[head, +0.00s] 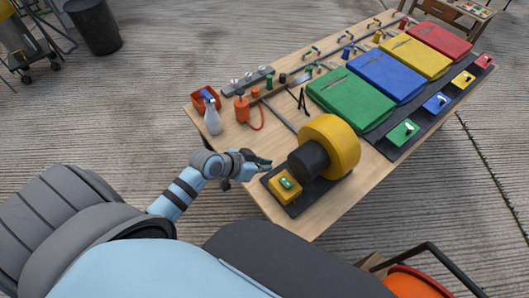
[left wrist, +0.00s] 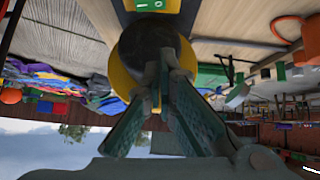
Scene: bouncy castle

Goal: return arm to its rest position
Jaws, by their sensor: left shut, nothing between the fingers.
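My left gripper (head: 262,163) is shut and empty, just left of the blower at the near end of the table. The blower has a round yellow housing (head: 337,143), a black nozzle (head: 308,160) and a yellow switch box (head: 285,186) with a green switch. The left wrist view shows my closed fingers (left wrist: 165,68) in front of the black nozzle (left wrist: 140,42), with the switch box (left wrist: 172,6) at the top edge. I cannot tell whether the fingers touch the blower. My right gripper is not in view.
The wooden table (head: 240,142) also bears a spray bottle (head: 212,118), a red bin (head: 203,99), an orange pump bottle (head: 242,108) and folded green (head: 345,97), blue (head: 385,75), yellow (head: 415,55) and red (head: 440,38) pieces.

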